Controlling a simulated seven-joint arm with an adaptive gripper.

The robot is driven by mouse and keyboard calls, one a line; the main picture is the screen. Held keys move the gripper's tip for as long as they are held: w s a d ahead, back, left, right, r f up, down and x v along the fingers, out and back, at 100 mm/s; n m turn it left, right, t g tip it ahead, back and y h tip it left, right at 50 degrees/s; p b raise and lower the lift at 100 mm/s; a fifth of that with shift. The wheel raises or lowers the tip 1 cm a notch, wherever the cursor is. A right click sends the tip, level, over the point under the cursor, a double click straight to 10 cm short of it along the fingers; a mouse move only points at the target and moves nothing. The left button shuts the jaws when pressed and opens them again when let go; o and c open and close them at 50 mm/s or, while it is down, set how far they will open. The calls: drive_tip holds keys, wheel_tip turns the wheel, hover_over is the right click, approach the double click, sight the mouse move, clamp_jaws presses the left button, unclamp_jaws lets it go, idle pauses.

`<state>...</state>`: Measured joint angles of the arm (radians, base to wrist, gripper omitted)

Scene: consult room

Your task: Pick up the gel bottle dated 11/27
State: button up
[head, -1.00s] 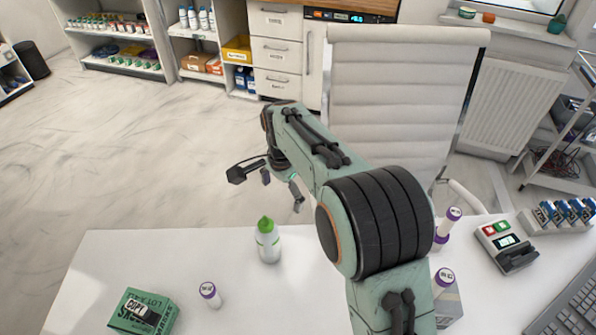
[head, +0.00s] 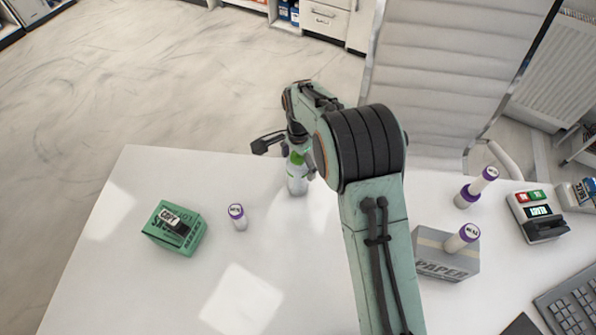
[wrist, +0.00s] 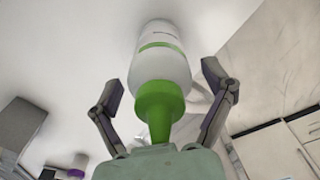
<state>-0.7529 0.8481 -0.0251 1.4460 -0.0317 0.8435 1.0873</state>
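A white bottle with a green band and green nozzle cap (head: 297,180) stands on the white table near its far edge. It also shows in the wrist view (wrist: 160,72), nozzle towards the camera. Its small print is too small to read, so I cannot tell its date. My gripper (wrist: 163,82) is open, one finger on each side of the bottle, with gaps showing between fingers and bottle. In the head view my gripper (head: 285,145) is at the bottle's top, partly hidden by my arm.
White, purple-ended cylinders with small labels stand on the table, one at left (head: 238,217) and others at right (head: 475,189). A green box (head: 175,228), a grey paper box (head: 430,262), a card terminal (head: 538,216) and a keyboard (head: 575,305) are there too. A chair (head: 435,85) stands behind.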

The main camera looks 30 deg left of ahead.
drive_tip(key=c, duration=0.9)
